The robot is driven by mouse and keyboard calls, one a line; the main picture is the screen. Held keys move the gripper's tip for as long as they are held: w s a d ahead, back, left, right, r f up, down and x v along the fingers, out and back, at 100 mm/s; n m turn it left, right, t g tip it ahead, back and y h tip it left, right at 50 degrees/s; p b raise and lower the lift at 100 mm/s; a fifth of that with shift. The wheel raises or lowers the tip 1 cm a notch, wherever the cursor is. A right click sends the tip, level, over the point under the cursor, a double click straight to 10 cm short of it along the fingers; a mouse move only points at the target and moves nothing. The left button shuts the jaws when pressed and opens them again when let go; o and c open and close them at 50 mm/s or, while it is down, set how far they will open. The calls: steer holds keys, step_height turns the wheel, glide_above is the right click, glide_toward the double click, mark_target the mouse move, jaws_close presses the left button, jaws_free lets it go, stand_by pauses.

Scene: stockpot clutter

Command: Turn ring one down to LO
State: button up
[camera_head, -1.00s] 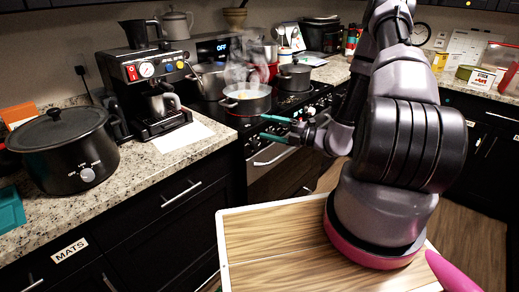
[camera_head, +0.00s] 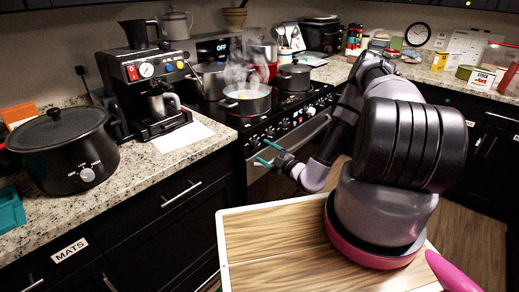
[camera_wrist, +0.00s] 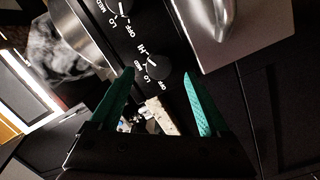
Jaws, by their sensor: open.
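A second knob (camera_wrist: 122,8) shows farther up at the top edge. Which knob serves ring one, and exactly where each pointer sits, I cannot tell. My gripper (camera_head: 262,152) is open and empty in front of the stove's knob panel. Its teal fingers (camera_wrist: 159,74) are spread to either side of the near knob, apparently short of it.
A steaming pot (camera_head: 246,103) stands on the front of the stove, with another pot (camera_head: 293,77) to its right. The oven handle (camera_head: 300,135) runs below the knobs. A coffee machine (camera_head: 150,85) and slow cooker (camera_head: 65,150) occupy the left counter.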

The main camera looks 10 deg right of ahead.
mark_target(257, 147)
steer(key=shift+x, duration=1.75)
jaws_close()
